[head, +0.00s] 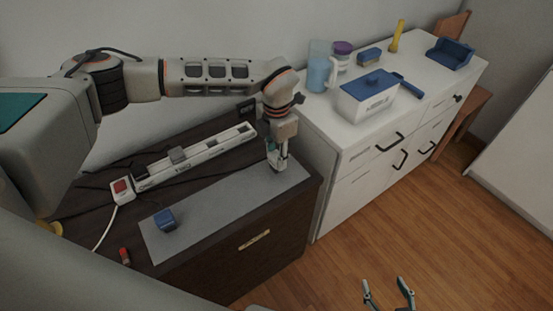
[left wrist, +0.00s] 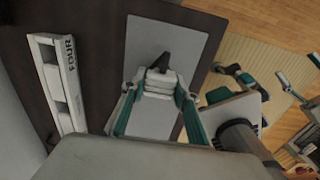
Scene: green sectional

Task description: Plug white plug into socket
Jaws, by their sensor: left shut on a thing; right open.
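A long white power strip (head: 205,152) with a red switch lies along the back of the dark cabinet top. Its end marked FOUR (left wrist: 50,66) shows in the left wrist view. My left gripper (head: 278,158) points down over the right end of the grey mat, to the right of the strip and apart from it. It is shut on the white plug (left wrist: 160,83), which has a dark end; the plug is mostly hidden in the head view. I cannot tell whether the plug touches the mat. My right gripper (head: 389,294) is open and empty over the floor.
A blue block-like piece (head: 165,219) lies on the left of the grey mat (head: 215,205); a small red piece (head: 125,256) lies near the front left. A grey piece (head: 178,154) sits on the strip. A white cabinet (head: 345,150) with kitchenware stands at right.

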